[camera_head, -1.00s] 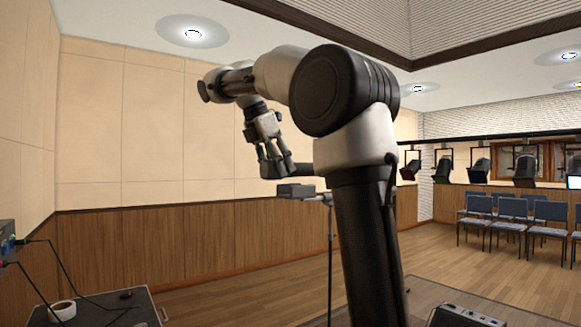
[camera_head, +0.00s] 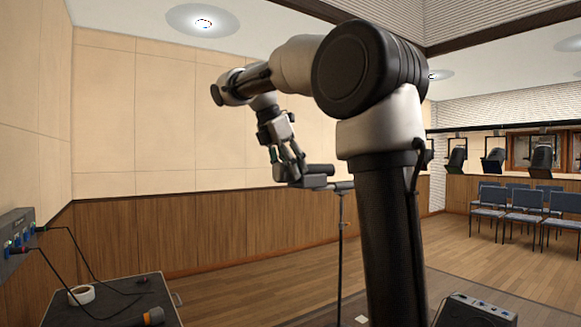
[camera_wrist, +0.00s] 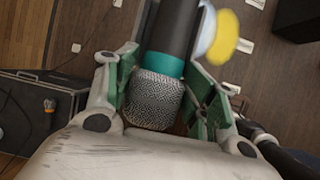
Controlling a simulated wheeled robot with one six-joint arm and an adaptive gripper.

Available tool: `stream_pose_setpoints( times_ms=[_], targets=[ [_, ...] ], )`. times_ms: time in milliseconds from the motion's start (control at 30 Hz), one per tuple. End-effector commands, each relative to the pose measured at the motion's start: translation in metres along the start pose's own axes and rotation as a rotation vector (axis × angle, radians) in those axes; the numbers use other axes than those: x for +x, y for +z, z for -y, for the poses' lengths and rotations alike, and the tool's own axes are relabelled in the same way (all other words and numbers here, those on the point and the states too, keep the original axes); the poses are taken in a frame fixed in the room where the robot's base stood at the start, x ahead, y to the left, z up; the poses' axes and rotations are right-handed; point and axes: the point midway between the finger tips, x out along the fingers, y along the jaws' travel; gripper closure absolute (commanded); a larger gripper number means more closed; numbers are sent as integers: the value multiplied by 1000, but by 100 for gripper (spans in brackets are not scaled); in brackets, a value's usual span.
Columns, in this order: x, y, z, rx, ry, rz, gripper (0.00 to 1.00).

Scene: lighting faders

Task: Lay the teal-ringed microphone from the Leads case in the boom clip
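The teal-ringed microphone (camera_wrist: 155,95) has a silver mesh head and a dark body. In the wrist view it lies between the green-padded fingers of my gripper (camera_wrist: 165,90), which appear closed on its sides. In the head view my gripper (camera_head: 289,172) is at the left end of the boom, high above the floor. A dark cylinder, apparently the microphone (camera_head: 320,170), shows there just above a grey block, apparently the boom clip (camera_head: 314,182), on a tall thin stand (camera_head: 341,230). I cannot tell whether they touch.
A dark case (camera_head: 125,290) at lower left carries a tape roll (camera_head: 81,295) and an orange-ended item (camera_head: 153,316). A socket box (camera_head: 17,235) with cables is on the left wall. A grey unit (camera_head: 478,311) stands lower right. A yellow-and-white disc (camera_wrist: 222,38) is beside the microphone.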

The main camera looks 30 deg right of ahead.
Motion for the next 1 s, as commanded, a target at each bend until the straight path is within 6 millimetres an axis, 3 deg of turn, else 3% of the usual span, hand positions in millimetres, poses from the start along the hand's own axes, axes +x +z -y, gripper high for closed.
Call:
stream_pose_setpoints(
  times_ms=[33, 100, 133, 600, 767, 1000],
  targets=[
    [10, -8, -1, -11, -23, -16, 38],
    [10, -9, -1, -12, -23, -16, 25],
    [10, -9, -1, -12, -23, -16, 24],
    [3, -6, 0, -9, -15, -12, 24],
    [-20, -6, -2, -8, -11, -12, 24],
    [-74, -6, -3, -9, -12, -12, 24]
  ],
)
